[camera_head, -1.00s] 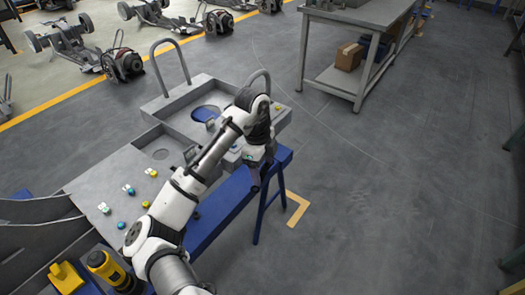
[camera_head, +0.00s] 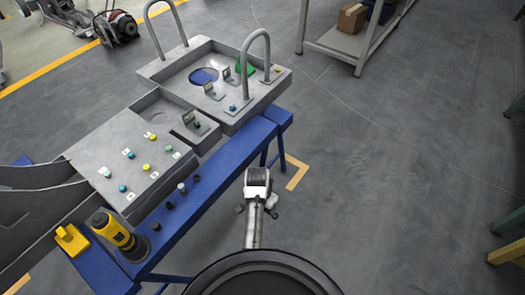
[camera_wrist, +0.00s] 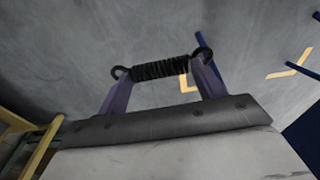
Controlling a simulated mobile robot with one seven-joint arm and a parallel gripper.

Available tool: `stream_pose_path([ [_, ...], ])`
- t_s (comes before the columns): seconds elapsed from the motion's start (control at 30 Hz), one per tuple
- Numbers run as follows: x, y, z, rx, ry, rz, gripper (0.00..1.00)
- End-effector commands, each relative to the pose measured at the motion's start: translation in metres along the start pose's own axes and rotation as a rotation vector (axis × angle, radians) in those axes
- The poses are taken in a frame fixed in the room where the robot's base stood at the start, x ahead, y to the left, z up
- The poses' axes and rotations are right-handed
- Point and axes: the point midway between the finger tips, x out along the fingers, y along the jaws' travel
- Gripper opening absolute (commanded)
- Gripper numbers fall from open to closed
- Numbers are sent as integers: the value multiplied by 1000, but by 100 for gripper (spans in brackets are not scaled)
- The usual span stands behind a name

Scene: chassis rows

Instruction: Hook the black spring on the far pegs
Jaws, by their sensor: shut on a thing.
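The black spring (camera_wrist: 160,69) is a coil with a hook at each end. In the wrist view it spans between the two purple fingers of my gripper (camera_wrist: 161,80), which is shut on it. In the head view my arm is low in front of the bench, over the floor; the fingers and spring cannot be made out there. The grey workpiece carries small pegs: a blue peg (camera_head: 232,107) and a yellow peg (camera_head: 277,69) on the far tray, and several yellow and teal ones on the near panel (camera_head: 105,157). Which are the far pegs I cannot tell.
Two tall grey hoops stand on the far tray, the right one (camera_head: 268,62) nearest my arm. Upright metal tabs (camera_head: 213,88) and a green piece (camera_head: 245,68) sit there.

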Motion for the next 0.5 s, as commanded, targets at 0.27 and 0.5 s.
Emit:
stream_pose_path([
  [0.27, 32, 8, 8, -140, 3, -10, 45],
  [0.5, 104, 17, 33, -447, -6, -52, 45],
])
